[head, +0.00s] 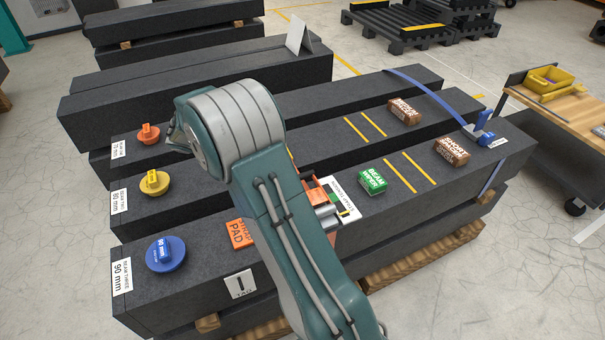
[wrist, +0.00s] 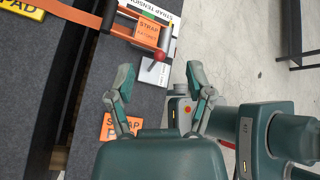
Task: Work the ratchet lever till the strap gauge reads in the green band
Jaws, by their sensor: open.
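The orange ratchet (wrist: 112,20) sits on a dark granite beam. Its lever ends in a red knob (wrist: 159,56), just ahead of and roughly between my fingertips in the wrist view. My gripper (wrist: 159,72) is open, its two fingers apart with nothing between them; I cannot tell if either touches the knob. The white strap tension gauge (wrist: 157,14) stands beyond the lever, partly cut off. In the head view the gauge (head: 346,199) shows a green patch, but its pointer is too small to read. My arm hides the gripper and most of the ratchet (head: 318,192) there.
An orange strap pad (head: 240,233), a green block (head: 372,180) and brown blocks (head: 404,111) lie on the beams. Blue (head: 166,254), yellow (head: 155,183) and orange (head: 148,134) knobbed pieces stand at the left ends. A wooden-topped cart (head: 570,120) stands at right.

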